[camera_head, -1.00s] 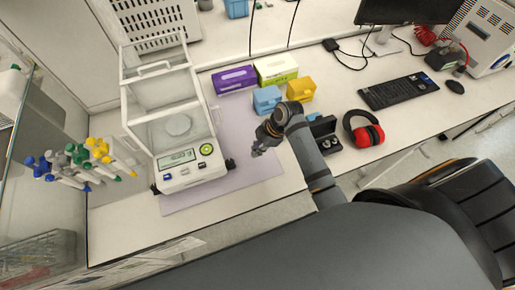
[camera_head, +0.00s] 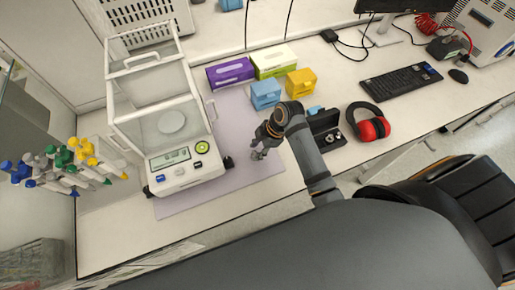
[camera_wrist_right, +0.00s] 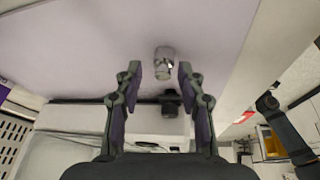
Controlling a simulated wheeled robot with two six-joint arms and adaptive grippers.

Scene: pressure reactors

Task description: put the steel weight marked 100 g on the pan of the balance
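A small shiny steel weight (camera_wrist_right: 164,62) shows in the right wrist view on the pale purple mat; I cannot read its marking. My right gripper (camera_wrist_right: 160,70) is open, with its two fingers on either side of the weight and a gap on both sides. In the head view my right gripper (camera_head: 260,154) is low over the mat, right of the balance, and the weight is hard to make out there. The balance (camera_head: 183,176) has a glass draft shield, and its round pan (camera_head: 172,122) looks empty through the glass. My left gripper is out of view.
The purple mat (camera_head: 235,117) lies under and beside the balance. A black case (camera_head: 326,130) is open to the right of my gripper.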

